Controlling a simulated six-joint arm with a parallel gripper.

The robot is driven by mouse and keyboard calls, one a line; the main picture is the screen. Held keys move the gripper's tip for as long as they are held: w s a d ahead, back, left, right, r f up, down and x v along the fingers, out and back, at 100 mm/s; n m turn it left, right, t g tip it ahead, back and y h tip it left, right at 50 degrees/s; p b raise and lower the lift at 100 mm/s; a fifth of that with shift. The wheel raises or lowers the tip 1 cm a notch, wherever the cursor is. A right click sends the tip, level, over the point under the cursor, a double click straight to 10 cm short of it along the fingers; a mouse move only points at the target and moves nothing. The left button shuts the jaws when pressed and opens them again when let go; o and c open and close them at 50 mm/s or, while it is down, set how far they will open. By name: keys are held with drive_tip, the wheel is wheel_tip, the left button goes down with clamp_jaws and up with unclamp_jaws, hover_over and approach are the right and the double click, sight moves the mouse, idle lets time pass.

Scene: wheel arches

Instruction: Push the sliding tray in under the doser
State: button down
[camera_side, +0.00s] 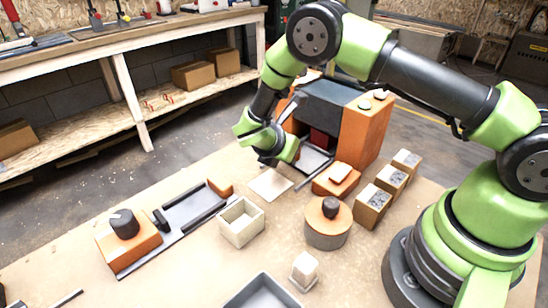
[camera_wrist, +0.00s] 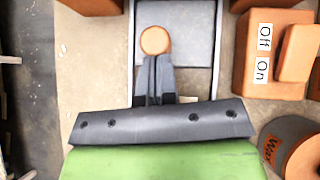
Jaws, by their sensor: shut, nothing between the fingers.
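The doser (camera_side: 366,132) is the large orange and dark-grey housing at the back of the table. In the wrist view the tray (camera_wrist: 192,30) shows as a flat grey surface between the rails. A round orange knob (camera_wrist: 155,40) shows over its left part. My gripper (camera_wrist: 157,60) is shut and empty, its fingertips close to the knob's near edge; I cannot tell whether they touch. In the side view my gripper's fingertips are hidden.
An orange switch box (camera_wrist: 268,60) marked Off and On stands right of the rails. A round wax pot (camera_side: 327,226) stands nearer, with several speckled blocks (camera_side: 373,203) to its right. A cream open box (camera_side: 241,222) stands in front. A pale flat plate (camera_side: 270,184) lies before the rails.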

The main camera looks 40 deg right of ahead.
drive_tip(key=shift+d, duration=0.3)
drive_tip(key=shift+s+a, duration=0.1)
drive_tip(key=shift+a, duration=0.25)
drive_tip(key=a, duration=0.3)
drive_tip(key=a+r, duration=0.1)
drive_tip(key=a, duration=0.1)
drive_tip(key=shift+s, duration=0.25)
drive_tip(key=w+v, duration=0.1)
drive_tip(key=v, duration=0.7)
drive_tip(key=s+d+r+m+y, duration=0.25)
drive_tip(key=s+r+m, duration=0.2)
drive_tip(key=r, duration=0.25)
drive_tip(key=s+d+r+m+y, duration=0.1)
drive_tip(key=s+r+m+y, duration=0.2)
drive_tip(key=r+m, duration=0.35)
drive_tip(key=s+r+m+t+y, duration=0.2)
drive_tip(key=s+r+m, duration=0.1)
drive_tip(key=s+m, duration=0.3)
drive_tip(key=s+d+r+m+t+y, duration=0.1)
drive_tip(key=s+r+m+t+y, duration=0.2)
drive_tip(key=s+m, duration=0.4)
drive_tip(key=shift+s+r+t+y, duration=0.35)
drive_tip(key=shift+s+r, duration=0.25)
drive_tip(key=shift+r, duration=0.1)
